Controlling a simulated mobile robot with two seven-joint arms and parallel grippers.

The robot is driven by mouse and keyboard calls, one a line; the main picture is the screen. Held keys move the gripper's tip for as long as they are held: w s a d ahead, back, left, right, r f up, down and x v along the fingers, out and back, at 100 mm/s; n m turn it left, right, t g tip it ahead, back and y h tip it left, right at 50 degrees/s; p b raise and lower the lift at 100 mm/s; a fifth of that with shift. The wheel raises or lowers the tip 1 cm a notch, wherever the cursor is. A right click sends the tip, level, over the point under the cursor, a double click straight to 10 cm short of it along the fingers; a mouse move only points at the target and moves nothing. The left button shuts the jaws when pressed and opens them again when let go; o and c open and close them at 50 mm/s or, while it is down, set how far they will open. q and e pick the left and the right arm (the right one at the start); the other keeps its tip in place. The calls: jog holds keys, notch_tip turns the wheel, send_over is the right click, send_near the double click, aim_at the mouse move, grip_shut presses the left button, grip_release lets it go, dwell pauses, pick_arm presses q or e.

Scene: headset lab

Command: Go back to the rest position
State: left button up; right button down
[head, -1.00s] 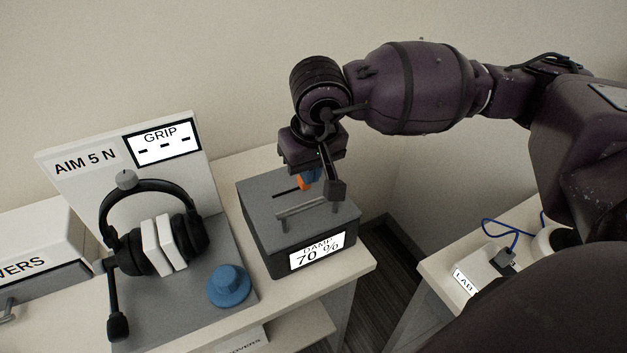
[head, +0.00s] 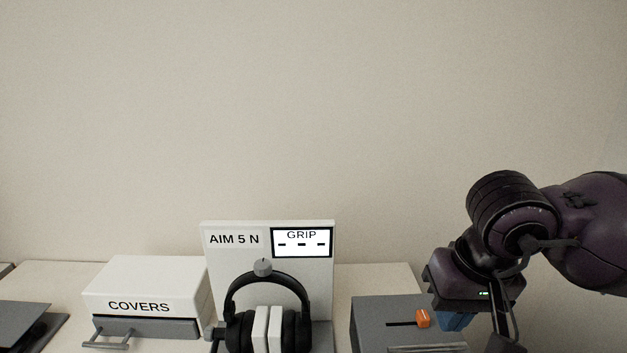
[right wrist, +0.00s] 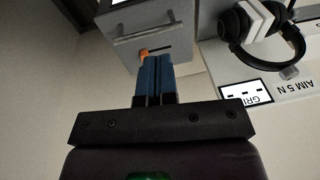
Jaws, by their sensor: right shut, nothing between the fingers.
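My right gripper (head: 452,322) is at the lower right of the head view, its blue fingers shut and empty. It is beside the orange slider knob (head: 423,318) on top of the grey box (head: 372,325). In the right wrist view the two blue fingers (right wrist: 154,60) lie together, with the orange knob (right wrist: 143,53) just past their tips. I cannot tell whether they touch it. My left gripper is not in view.
Black headphones (head: 240,296) hang on a stand with a panel (head: 222,226) reading AIM 5 N and a GRIP display (head: 301,250) showing dashes. A white COVERS box (head: 145,280) with a drawer handle stands to the left. The wall behind is bare.

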jog(key=s+a+f+m+g+y, duration=0.25)
jog(key=s+a+y, duration=0.25)
jog(key=a+y, duration=0.3)
jog(key=s+a+r+m+y, duration=0.2)
jog(key=a+r+m+y, duration=0.6)
jog(key=m+y, duration=0.25)
jog(key=w+d+r+m+t+y, duration=0.2)
jog(key=w+d+m+t, duration=0.25)
jog(key=m+t, duration=0.75)
jog(key=w+d+f+m+t+h, duration=0.4)
jog(key=m+h, duration=0.3)
jog(key=m, duration=0.5)
jog(key=w+d+f+m+t+h, duration=0.1)
jog(key=d+f+m+t+h, duration=0.35)
jog(key=m+h, duration=0.6)
jog(key=s+d+f+m+g+h, duration=0.2)
jog(key=d+f+m+g+h, duration=0.4)
jog(key=f+m, duration=0.55)
jog(key=s+d+f+m+g+y, duration=0.1)
jog(key=s+d+f+m+g, duration=0.1)
jog(key=s+f+m+g, duration=0.65)
jog(key=s+d+f+m+g, duration=0.25)
jog(key=s+f, duration=0.35)
jog(key=s, duration=0.5)
jog(key=w+f+t+y, duration=0.1)
jog(key=w+f+t, duration=0.6)
jog(key=f+t, duration=0.1)
jog(key=shift+w+a+f, duration=0.35)
jog(key=shift+a+f, duration=0.1)
jog(key=shift+f, duration=0.2)
